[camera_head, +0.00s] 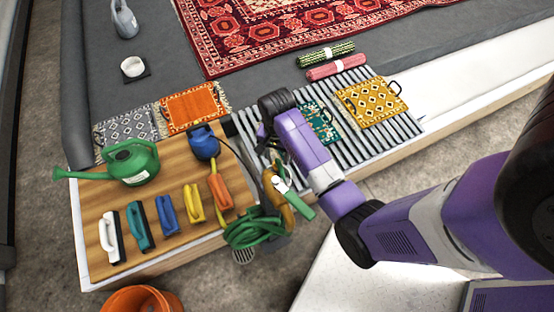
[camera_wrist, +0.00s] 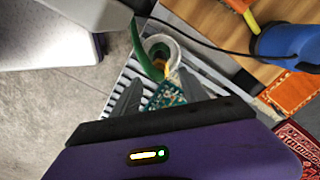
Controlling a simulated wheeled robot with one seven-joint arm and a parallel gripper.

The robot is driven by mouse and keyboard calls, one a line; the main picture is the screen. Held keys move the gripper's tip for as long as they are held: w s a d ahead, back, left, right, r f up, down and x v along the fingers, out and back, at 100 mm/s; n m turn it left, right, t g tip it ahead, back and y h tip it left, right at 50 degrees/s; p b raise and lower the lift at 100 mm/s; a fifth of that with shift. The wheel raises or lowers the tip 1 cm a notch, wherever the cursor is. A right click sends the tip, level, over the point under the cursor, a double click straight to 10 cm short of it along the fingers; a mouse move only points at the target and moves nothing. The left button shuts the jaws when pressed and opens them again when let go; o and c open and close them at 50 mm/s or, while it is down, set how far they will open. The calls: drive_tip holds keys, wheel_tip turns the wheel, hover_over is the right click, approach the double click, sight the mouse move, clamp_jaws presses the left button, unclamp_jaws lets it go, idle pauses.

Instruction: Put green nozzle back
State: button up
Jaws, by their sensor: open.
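A green piece (camera_head: 300,206) with a pale end shows beside the coiled green hose, at the near edge of the bench in the head view. It seems to be the green nozzle, partly overlapped by an orange-brown curved part (camera_head: 270,184). In the wrist view a curved green part (camera_wrist: 142,52) runs beside a white ring (camera_wrist: 177,47), with a yellowish part at the ring. My gripper (camera_wrist: 160,96) is open, with nothing between its fingers. The green part and ring lie beyond its fingertips. In the head view my arm mostly hides my gripper.
A wooden board (camera_head: 90,220) holds a green watering can (camera_head: 132,163), a blue container (camera_head: 204,141) and several brushes. A slatted rack (camera_head: 354,145) bears a teal mat (camera_head: 322,124) and a yellow mat (camera_head: 372,102). An orange bucket (camera_head: 140,300) stands on the floor. A dark cable crosses the wrist view.

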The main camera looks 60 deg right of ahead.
drive_tip(key=shift+r, duration=1.8)
